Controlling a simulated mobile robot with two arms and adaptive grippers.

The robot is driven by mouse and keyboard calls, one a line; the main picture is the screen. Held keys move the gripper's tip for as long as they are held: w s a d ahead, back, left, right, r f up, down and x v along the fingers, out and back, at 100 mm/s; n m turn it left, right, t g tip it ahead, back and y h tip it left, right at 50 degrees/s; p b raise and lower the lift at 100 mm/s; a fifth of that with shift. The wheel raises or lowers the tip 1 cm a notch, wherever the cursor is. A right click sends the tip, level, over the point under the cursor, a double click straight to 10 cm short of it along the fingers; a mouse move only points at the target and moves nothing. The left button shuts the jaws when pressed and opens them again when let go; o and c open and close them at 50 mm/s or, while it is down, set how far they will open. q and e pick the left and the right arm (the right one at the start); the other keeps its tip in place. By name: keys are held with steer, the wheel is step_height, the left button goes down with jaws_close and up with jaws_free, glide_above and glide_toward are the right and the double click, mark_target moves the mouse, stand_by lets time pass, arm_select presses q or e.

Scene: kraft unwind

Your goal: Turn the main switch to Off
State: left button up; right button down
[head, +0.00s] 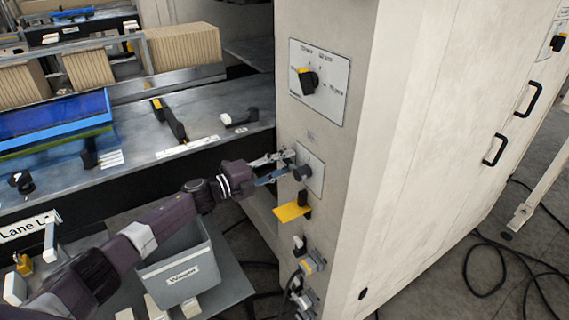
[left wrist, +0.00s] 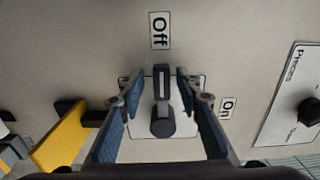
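The main switch (head: 302,173) is a dark rotary knob with a bar handle on a pale square plate (head: 316,182) on the cabinet front. In the left wrist view the switch handle (left wrist: 162,98) points straight at the "Off" label (left wrist: 160,30). The "On" label (left wrist: 226,107) is to its right. My left gripper (head: 276,168) is at the switch, its two blue-padded fingers one on each side of the handle. In the left wrist view the gripper (left wrist: 160,84) is open, with gaps visible between fingers and handle. My right gripper is not in view.
A larger selector panel (head: 335,105) is above the switch. A yellow tab (head: 292,212) sticks out just below it, with connectors (head: 312,262) and cables lower down. A grey bin (head: 180,265) stands under my left arm. A machine bench (head: 210,138) lies to the left.

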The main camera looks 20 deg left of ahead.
arm_select(q)
steer(key=v, duration=1.2)
stand_by(0.3)
